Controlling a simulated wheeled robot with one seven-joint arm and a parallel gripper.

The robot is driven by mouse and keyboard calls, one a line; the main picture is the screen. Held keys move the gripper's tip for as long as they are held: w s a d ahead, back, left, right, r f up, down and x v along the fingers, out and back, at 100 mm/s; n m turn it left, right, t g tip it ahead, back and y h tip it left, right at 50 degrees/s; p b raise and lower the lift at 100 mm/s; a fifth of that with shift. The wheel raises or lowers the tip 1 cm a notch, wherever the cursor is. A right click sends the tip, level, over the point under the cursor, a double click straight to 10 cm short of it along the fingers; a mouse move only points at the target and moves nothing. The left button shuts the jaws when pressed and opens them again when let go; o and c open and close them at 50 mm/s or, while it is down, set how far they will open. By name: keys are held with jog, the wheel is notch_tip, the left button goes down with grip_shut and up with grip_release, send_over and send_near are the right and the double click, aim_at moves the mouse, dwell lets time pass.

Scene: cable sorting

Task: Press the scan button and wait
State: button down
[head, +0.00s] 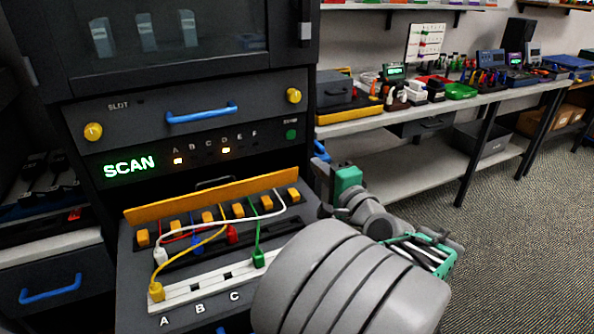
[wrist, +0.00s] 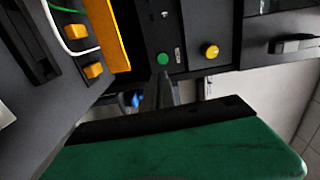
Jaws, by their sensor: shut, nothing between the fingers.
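The green round scan button (head: 291,134) is on the dark machine panel, right of the lamp row; it also shows in the wrist view (wrist: 162,59). The display (head: 130,167) glows green with the word SCAN. My gripper (head: 322,168) is shut and empty, below and right of the button. In the wrist view my gripper (wrist: 164,92) points towards the panel just below the button. The button is uncovered, and a gap seems to show between it and the fingertips.
Below the panel, a sloped board holds orange blocks (head: 208,217), coloured cables and a white strip (head: 200,290) lettered A, B, C. Yellow knobs (head: 93,131) and a blue handle (head: 201,113) sit above the display. A cluttered workbench (head: 440,105) stands at right.

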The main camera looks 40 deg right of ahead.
aim_at(292, 135)
jog(key=x, duration=1.3)
jog(key=shift+w+d+r, duration=0.2)
jog(key=shift+w+d, duration=0.05)
jog(key=shift+d, duration=0.15)
